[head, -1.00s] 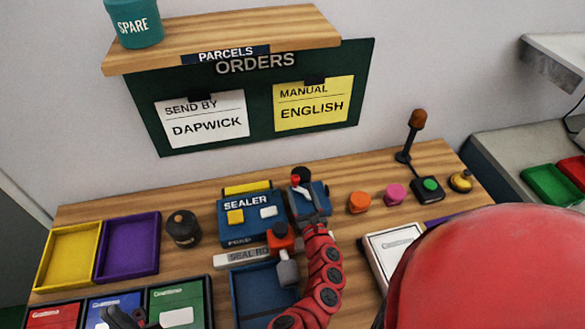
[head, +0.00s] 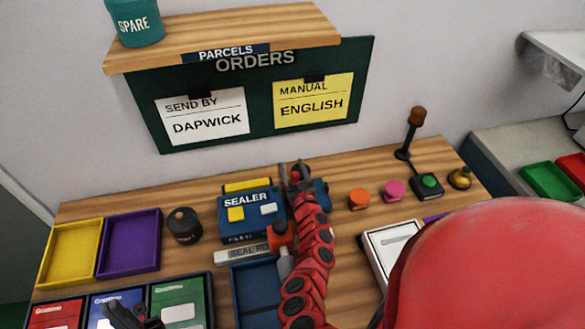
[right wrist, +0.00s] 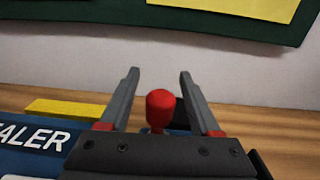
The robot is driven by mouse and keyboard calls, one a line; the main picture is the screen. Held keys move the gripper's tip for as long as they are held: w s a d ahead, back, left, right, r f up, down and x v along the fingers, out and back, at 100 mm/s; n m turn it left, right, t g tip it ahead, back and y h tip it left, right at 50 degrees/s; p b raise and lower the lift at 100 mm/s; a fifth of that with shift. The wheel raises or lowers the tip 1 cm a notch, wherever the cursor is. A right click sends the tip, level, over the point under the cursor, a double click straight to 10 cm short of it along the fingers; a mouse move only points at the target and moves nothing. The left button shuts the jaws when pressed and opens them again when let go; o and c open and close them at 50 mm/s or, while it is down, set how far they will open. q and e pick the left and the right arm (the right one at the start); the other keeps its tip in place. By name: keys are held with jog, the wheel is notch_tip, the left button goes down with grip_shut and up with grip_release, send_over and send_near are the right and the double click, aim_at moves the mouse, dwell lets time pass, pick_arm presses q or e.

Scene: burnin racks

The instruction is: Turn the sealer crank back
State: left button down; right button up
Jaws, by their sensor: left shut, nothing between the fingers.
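The blue sealer (head: 237,215) stands on the wooden bench, and its lettered face also shows in the right wrist view (right wrist: 32,136). The crank's red knob (right wrist: 158,108) stands upright in the right wrist view. My right gripper (right wrist: 160,75) is open, with one finger on each side of the knob and visible gaps between. In the head view my right gripper (head: 292,166) is over the crank side of the sealer, and my arm hides much of the crank. My left gripper (head: 128,316) is shut and empty over the bins at lower left.
A dark canister (head: 184,226) stands left of the sealer. Orange (head: 358,198) and pink (head: 393,190) round pieces and a green-button box (head: 428,183) stand to the right. A blue tray (head: 252,290) lies in front. A shelf (head: 225,32) overhangs the back.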

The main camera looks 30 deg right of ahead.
grip_shut()
jog(key=n+y, duration=0.1)
jog(key=y, duration=0.1)
jog(key=a+n+y+p, duration=0.1)
jog(key=s+n+y+p, duration=0.1)
jog(key=y, duration=0.1)
jog(key=shift+a+r+n+y, duration=0.1)
jog(key=shift+a+n+y, duration=0.2)
jog(key=shift+a, duration=0.1)
jog(key=shift+s+a+n+g+y, duration=0.4)
jog(key=shift+n+y, duration=0.45)
jog(key=shift+y, duration=0.4)
jog(key=shift+s+a+n+g+y, duration=0.4)
jog(key=shift+n+y, duration=0.5)
jog(key=shift+y, duration=0.4)
jog(key=shift+s+a+n+g+y, duration=0.3)
jog(key=shift+s+a+n+y, duration=0.2)
jog(key=shift+n+y, duration=0.55)
jog(key=shift+o, duration=0.3)
grip_release()
